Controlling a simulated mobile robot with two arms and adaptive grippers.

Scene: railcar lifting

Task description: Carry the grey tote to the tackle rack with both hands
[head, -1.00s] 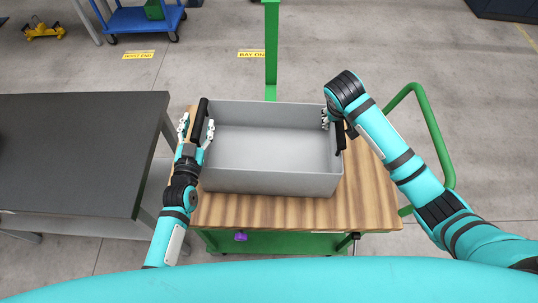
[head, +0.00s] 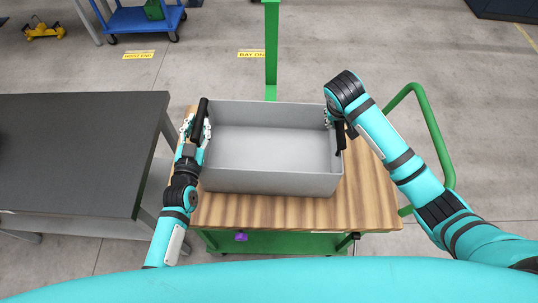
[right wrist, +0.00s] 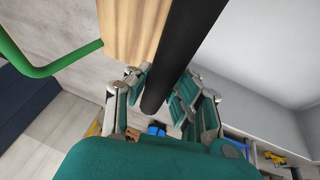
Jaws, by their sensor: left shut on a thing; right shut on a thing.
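The grey tote (head: 268,182) is open, empty and level on a wooden cart top (head: 290,212). It has a black handle at each short end. My left gripper (head: 196,130) is shut on the left handle (head: 202,113). My right gripper (head: 329,119) is shut on the right handle (head: 340,139), partly hidden by my own wrist. In the right wrist view the black handle (right wrist: 185,50) runs between the right gripper's fingers (right wrist: 162,95). I cannot pick out the tackle rack in these views.
A dark-topped table (head: 75,150) stands close to the left of the cart. The cart has a green post (head: 271,45) at the back and a green rail (head: 436,135) at the right. A blue trolley (head: 143,19) stands at the back left. Open floor (head: 370,50) lies behind.

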